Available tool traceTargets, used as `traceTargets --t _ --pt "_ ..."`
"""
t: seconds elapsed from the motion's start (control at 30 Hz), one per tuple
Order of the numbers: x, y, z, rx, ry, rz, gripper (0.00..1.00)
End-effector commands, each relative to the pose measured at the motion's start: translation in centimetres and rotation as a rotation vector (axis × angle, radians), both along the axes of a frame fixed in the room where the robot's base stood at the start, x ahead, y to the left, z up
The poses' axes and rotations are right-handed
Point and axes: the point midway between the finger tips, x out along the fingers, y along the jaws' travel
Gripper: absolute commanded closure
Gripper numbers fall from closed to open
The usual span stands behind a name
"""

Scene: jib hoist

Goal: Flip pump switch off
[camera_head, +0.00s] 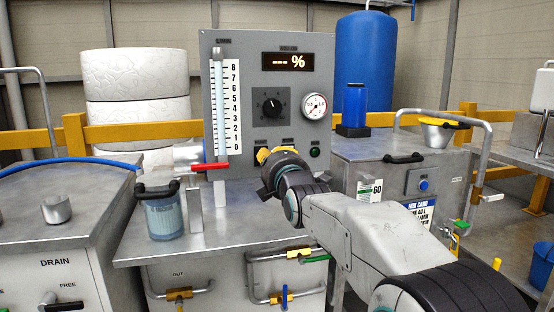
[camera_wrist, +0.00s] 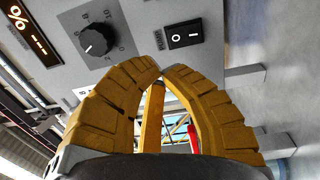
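The pump switch (camera_wrist: 185,34) is a black rocker marked with white I and O in the wrist view, set on the grey panel. Which side is pressed in I cannot tell. In the head view it is hidden behind my gripper. My gripper (camera_wrist: 162,70) has yellow fingers whose tips meet with nothing held between them. The tips are just below the switch in the wrist view, and I see no clear contact. In the head view my gripper (camera_head: 267,157) is in front of the lower part of the control panel (camera_head: 245,100).
The panel bears a dial knob (camera_head: 271,106), a gauge (camera_head: 315,106), a green button (camera_head: 315,152) and a display (camera_head: 298,62) showing dashes and %. A red-handled valve (camera_head: 209,167) and a blue-filled jug (camera_head: 163,214) are left of my gripper.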

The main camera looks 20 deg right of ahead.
Motion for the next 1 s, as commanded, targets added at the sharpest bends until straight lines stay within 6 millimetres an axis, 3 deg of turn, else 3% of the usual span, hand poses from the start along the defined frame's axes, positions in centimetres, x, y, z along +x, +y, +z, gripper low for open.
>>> traceTargets --t 0.1,0.33,1.0 --pt "-1.8 0.0 0.4 0.000 -0.003 0.000 1.00" --pt "-3.8 0.0 0.5 0.000 -0.001 0.000 1.00" --pt "-4.7 0.0 0.9 0.014 0.010 0.001 1.00"
